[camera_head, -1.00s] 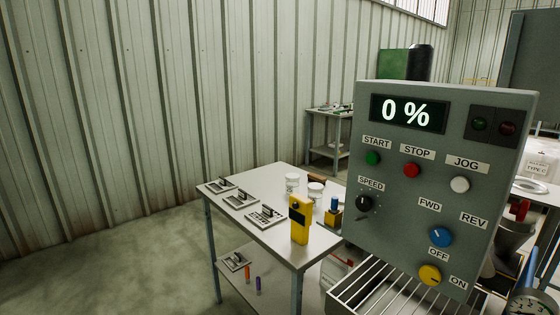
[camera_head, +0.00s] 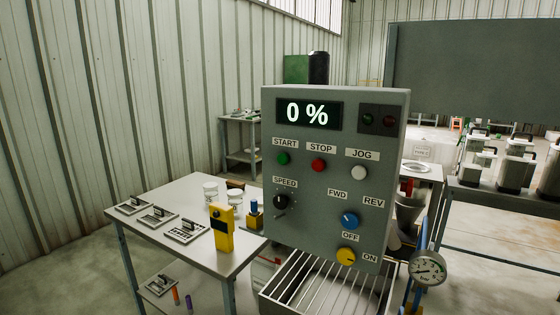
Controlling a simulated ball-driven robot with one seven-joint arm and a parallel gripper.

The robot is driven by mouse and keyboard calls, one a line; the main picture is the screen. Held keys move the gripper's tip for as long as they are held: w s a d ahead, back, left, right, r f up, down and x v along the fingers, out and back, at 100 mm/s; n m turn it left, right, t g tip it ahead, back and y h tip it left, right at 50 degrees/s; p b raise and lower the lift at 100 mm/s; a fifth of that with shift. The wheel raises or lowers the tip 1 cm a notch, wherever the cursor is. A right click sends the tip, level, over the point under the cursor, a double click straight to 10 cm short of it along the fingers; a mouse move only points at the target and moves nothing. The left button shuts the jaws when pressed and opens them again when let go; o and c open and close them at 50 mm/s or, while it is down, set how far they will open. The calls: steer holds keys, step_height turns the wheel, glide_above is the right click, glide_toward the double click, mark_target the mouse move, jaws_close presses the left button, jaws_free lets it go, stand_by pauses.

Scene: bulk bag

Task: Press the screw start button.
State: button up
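The grey control panel (camera_head: 320,220) stands upright near the middle of the head view, with its face toward me. The green START button (camera_head: 283,158) is at its upper left, below the START label. The red STOP button (camera_head: 318,165) and white JOG button (camera_head: 359,173) sit to its right. The display (camera_head: 308,114) reads 0 %. A black speed knob (camera_head: 281,202), a blue FWD/REV knob (camera_head: 350,220) and a yellow OFF/ON knob (camera_head: 346,256) are lower down. The two lamps at upper right look dark. My gripper is not in view.
A side table (camera_head: 195,262) at left holds metal plates, white jars and a yellow handheld device (camera_head: 222,228). A slatted metal grate (camera_head: 312,284) lies below the panel. A pressure gauge (camera_head: 428,268) stands at its lower right. Bare floor shows at far left.

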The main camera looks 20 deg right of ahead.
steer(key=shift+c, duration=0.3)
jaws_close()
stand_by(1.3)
